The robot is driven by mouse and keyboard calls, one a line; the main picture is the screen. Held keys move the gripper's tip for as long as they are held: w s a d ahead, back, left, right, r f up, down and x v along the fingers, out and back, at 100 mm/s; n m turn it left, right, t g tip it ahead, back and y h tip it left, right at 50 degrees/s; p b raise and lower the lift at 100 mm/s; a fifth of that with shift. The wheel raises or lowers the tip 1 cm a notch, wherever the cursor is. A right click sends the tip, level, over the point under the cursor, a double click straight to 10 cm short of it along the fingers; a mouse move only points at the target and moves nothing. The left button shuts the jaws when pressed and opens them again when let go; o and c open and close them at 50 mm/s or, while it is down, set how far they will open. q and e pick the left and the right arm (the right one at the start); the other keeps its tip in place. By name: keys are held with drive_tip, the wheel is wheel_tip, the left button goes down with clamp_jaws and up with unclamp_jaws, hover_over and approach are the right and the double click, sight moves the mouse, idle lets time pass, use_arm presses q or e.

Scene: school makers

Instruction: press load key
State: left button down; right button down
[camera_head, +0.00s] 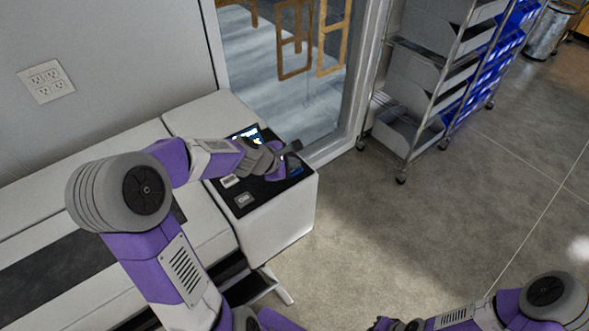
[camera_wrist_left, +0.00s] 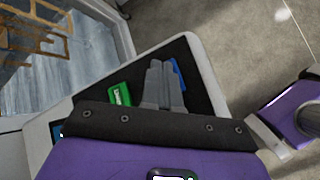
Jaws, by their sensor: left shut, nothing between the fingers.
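The control panel (camera_head: 262,198) is a dark plate on the end of a white wide-format machine (camera_head: 285,222). My left gripper (camera_head: 280,166) is over the panel, its fingers together and empty. In the left wrist view the closed fingertips (camera_wrist_left: 160,66) show between a green key (camera_wrist_left: 119,96) with white lettering and a blue key (camera_wrist_left: 178,74). The blue key is partly hidden by the fingers. I cannot read which key is the load key, nor tell whether the fingertips touch the panel. My right gripper (camera_head: 384,324) is low at the bottom edge, only partly visible.
A lit screen (camera_head: 246,136) and pale keys (camera_head: 243,199) are on the panel around my left arm. A glass door or window (camera_head: 300,90) stands behind. A wheeled rack with blue bins (camera_head: 480,70) is at back right. The floor right of the machine is clear.

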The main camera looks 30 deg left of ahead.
sight(292, 171)
use_arm(q)
drive_tip(key=shift+f, duration=0.1)
idle(0.4)
drive_tip(key=shift+r+p, duration=0.4)
drive_tip(key=shift+r, duration=0.15)
drive_tip(key=shift+r, duration=0.1)
wheel_tip(292, 171, up, 6)
drive_tip(key=p, duration=0.5)
drive_tip(key=shift+p, duration=0.35)
